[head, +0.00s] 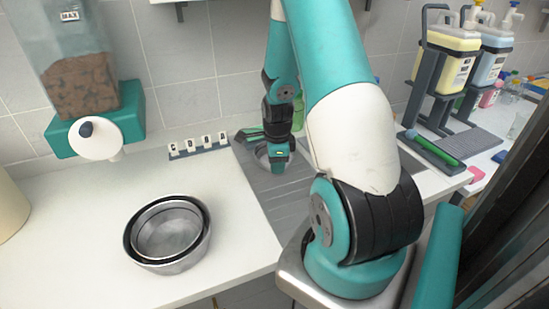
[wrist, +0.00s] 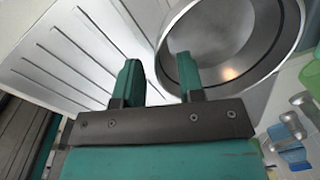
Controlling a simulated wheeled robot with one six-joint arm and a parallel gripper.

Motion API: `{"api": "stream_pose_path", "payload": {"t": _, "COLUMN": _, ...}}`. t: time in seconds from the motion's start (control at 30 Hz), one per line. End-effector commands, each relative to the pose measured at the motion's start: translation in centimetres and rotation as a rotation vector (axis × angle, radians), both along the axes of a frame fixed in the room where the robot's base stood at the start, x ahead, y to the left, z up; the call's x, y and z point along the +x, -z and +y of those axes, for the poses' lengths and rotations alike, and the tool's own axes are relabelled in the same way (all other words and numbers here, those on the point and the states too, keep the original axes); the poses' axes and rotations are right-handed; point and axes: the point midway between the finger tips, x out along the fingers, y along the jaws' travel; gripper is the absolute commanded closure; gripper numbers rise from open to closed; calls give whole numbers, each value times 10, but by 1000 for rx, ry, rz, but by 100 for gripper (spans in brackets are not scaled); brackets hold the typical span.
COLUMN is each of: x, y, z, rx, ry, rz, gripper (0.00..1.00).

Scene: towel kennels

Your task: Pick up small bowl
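A small steel bowl (head: 263,156) sits on the grey ribbed drainboard (head: 286,205), partly hidden by my gripper (head: 279,162). In the wrist view the round shiny bowl (wrist: 238,72) fills the upper right. My gripper (wrist: 158,72) is open there, with its two teal fingers apart. The bowl's near-left rim shows between the fingertips; the right finger overlaps the bowl's inside and the left finger is outside it. I cannot tell whether either finger touches the rim.
Nested metal bowls (head: 168,232) stand on the white counter at left. A food dispenser (head: 85,85) hangs on the wall above. Pump bottles (head: 448,55) in a rack and a green-handled tool (head: 432,148) are at right.

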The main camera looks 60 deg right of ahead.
Motion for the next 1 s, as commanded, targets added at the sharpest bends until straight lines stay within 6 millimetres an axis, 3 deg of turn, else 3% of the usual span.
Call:
{"api": "stream_pose_path", "payload": {"t": 0.07, "x": 0, "y": 0, "z": 0, "rx": 0, "ry": 0, "rz": 0, "gripper": 64}}
{"api": "stream_pose_path", "payload": {"t": 0.23, "x": 0, "y": 0, "z": 0, "rx": 0, "ry": 0, "rz": 0, "gripper": 99}}
{"api": "stream_pose_path", "payload": {"t": 0.27, "x": 0, "y": 0, "z": 0, "rx": 0, "ry": 0, "rz": 0, "gripper": 100}}
{"api": "stream_pose_path", "payload": {"t": 0.73, "x": 0, "y": -6, "z": 0, "rx": 0, "ry": 0, "rz": 0, "gripper": 100}}
{"api": "stream_pose_path", "payload": {"t": 0.87, "x": 1, "y": -21, "z": -1, "rx": -2, "ry": 0, "rz": -2, "gripper": 100}}
{"api": "stream_pose_path", "payload": {"t": 1.0, "x": 1, "y": -49, "z": -1, "rx": -5, "ry": 0, "rz": -5, "gripper": 100}}
